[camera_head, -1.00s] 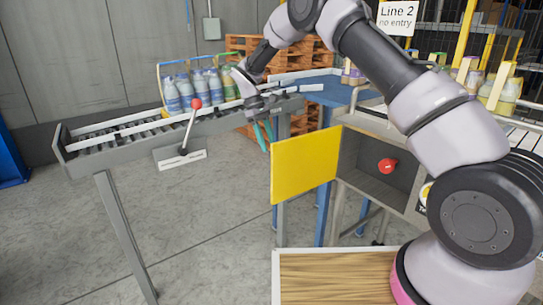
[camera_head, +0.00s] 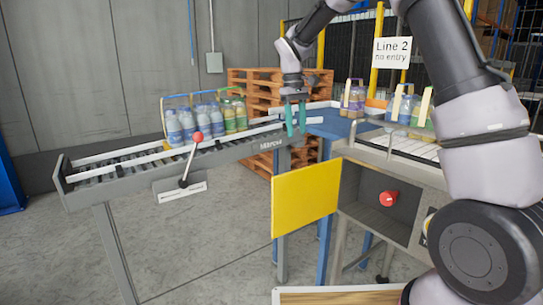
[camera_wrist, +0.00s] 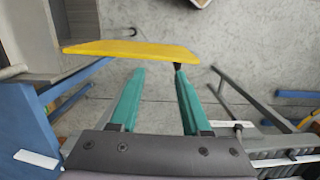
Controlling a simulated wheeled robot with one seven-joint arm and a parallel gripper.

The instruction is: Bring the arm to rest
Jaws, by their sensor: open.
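My gripper (camera_head: 296,118) is open and empty, with its green fingers pointing down. In the head view it hangs by the right end of the roller conveyor (camera_head: 120,170), in front of the wooden pallets. In the wrist view the two green fingers (camera_wrist: 157,95) stand apart with only floor and a yellow panel's edge beyond them. My arm reaches in from the right, raised above the machine.
A yellow door (camera_head: 305,198) stands open beside a grey box with a red knob (camera_head: 389,198). A red-tipped lever (camera_head: 190,160) stands on the conveyor's front. Bottle packs (camera_head: 205,118) sit on the conveyor. Stacked pallets (camera_head: 255,88) stand behind. Floor at front left is clear.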

